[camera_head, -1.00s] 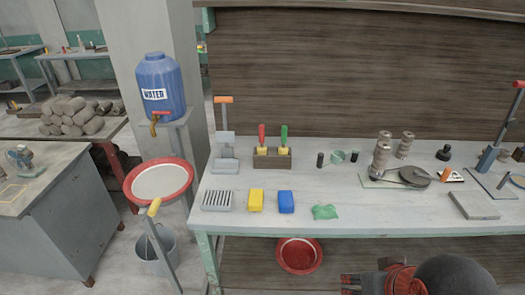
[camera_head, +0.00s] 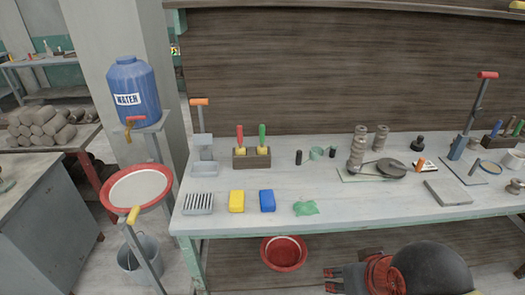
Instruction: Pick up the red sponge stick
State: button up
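The red sponge stick (camera_head: 239,137) stands upright in a small brown wooden holder (camera_head: 251,159) near the back of the grey worktable (camera_head: 340,218). Its red handle points up and a yellow part shows at the holder's top; its lower end is hidden. A similar green-handled stick (camera_head: 262,138) stands just to its right in the same holder. My gripper (camera_head: 331,280) is at the bottom edge, in front of and below the tabletop, well away from the stick and pointing left. Nothing is seen held in it, but its finger gap is not clear.
A yellow block (camera_head: 237,201), a blue block (camera_head: 267,201) and a green lump (camera_head: 306,208) lie along the table's front. An orange-handled stand (camera_head: 202,140) is left of the holder. A red basin (camera_head: 284,253) sits below. Bare tabletop separates the holder and blocks.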

aim_at(240, 150)
jog(key=u, duration=1.3)
jog(key=i+l+z, duration=0.1)
jog(key=i+z, duration=0.2)
jog(key=i, duration=0.25)
jog(key=i+z, duration=0.3)
jog(key=i, duration=0.25)
jog(key=i+j+z, duration=0.3)
jog(key=i, duration=0.25)
